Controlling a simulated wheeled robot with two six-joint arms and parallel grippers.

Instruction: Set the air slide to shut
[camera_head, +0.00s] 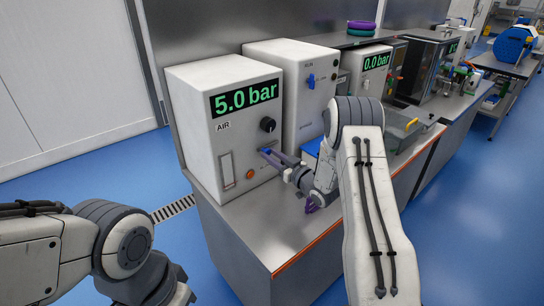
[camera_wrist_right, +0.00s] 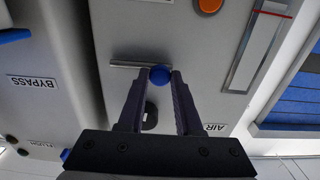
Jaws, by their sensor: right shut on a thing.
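The air box (camera_head: 195,105) is a pale cabinet with an AIR label and a green display reading 5.0 bar. The air slide's blue knob (camera_wrist_right: 160,75) sits on a short horizontal metal slot (camera_wrist_right: 126,65) on its front. No shut or open marking by the slot is readable. My left arm shows at lower left; its gripper is out of view.
A black dial (camera_head: 267,124) is just above the slot and an orange button (camera_head: 250,174) below it. A second pale box (camera_head: 297,85) with a blue handle (camera_head: 311,81) stands close on the right. The steel counter (camera_head: 250,235) in front is mostly clear.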

